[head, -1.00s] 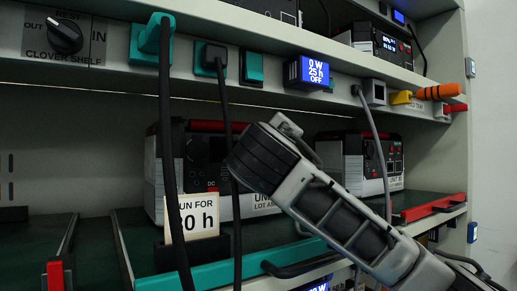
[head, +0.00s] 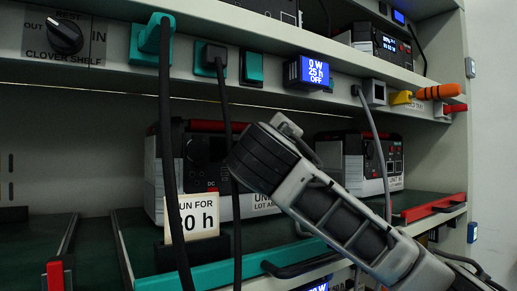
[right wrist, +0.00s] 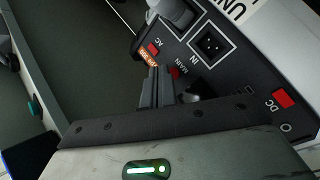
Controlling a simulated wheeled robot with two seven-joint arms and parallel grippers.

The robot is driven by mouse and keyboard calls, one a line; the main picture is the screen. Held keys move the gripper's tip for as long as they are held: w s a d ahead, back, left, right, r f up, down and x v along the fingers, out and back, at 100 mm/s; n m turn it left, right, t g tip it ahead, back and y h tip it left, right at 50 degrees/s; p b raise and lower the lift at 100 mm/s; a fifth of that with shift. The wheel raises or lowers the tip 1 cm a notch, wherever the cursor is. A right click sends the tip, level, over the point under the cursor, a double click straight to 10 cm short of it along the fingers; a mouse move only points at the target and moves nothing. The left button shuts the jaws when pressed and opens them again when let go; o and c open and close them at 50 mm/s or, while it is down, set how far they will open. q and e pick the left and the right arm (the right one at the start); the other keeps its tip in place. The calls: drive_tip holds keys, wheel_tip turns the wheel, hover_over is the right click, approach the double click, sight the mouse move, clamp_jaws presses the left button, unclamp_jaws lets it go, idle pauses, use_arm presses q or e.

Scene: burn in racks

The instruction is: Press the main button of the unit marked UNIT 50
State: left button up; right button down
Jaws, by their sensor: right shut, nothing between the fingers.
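The nearer unit (head: 155,180) stands on the middle shelf, a grey and black box with a red top handle. Its label is partly hidden and shows only "UNI", so its number cannot be read. My right arm reaches across its front in the head view; the fingertips are hidden there. In the right wrist view my right gripper (right wrist: 157,78) is shut and empty, its tips close beside the small red MAIN button (right wrist: 175,72) on the unit's panel (right wrist: 225,72). I cannot tell whether they touch. My left gripper is not in view.
A second unit (head: 375,160) stands further right. A card reading "RUN FOR" (head: 199,216) and hanging black cables (head: 226,140) are in front of the nearer unit. Red AC (right wrist: 153,49) and DC (right wrist: 285,99) switches flank MAIN. A teal shelf edge (head: 220,270) runs below.

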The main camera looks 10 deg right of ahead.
drive_tip(key=shift+w, duration=0.1)
drive_tip(key=shift+w+a, duration=0.15)
drive_tip(key=shift+w, duration=0.15)
drive_tip(key=shift+w, duration=0.15)
idle(0.4)
drive_tip(key=shift+s, duration=0.6)
drive_tip(key=s+d+b, duration=0.2)
drive_tip(key=s+b, duration=0.1)
drive_tip(key=s, duration=0.2)
drive_tip(key=shift+s+d, duration=0.2)
drive_tip(key=shift+s, duration=0.1)
